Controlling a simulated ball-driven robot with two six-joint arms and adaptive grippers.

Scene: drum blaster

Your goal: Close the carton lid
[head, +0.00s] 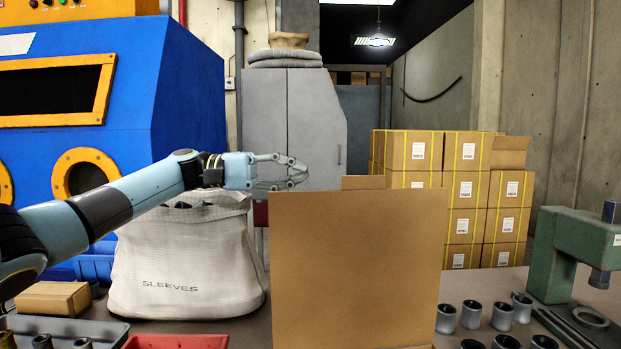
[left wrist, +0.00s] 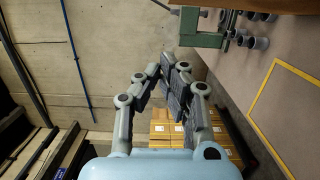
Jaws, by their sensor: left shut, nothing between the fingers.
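The carton shows in the head view as a large plain brown cardboard panel (head: 355,265) standing upright at the front middle. It looks like the raised lid and hides the carton's inside. A small strip of cardboard (head: 363,183) pokes up behind its top edge. My left gripper (head: 302,174) is shut and empty, just above the panel's top left edge, seemingly apart from it; the depth between them is unclear. In the left wrist view its fingers (left wrist: 168,68) have nothing between them, and I cannot make out the carton there. My right gripper is not in view.
A white sack marked SLEEVES (head: 185,262) stands left of the panel, beside a small brown box (head: 53,298) and a red tray (head: 175,342). Several grey sleeves (head: 471,314) and a green press (head: 560,255) are at right. Taped cartons (head: 466,190) are stacked behind.

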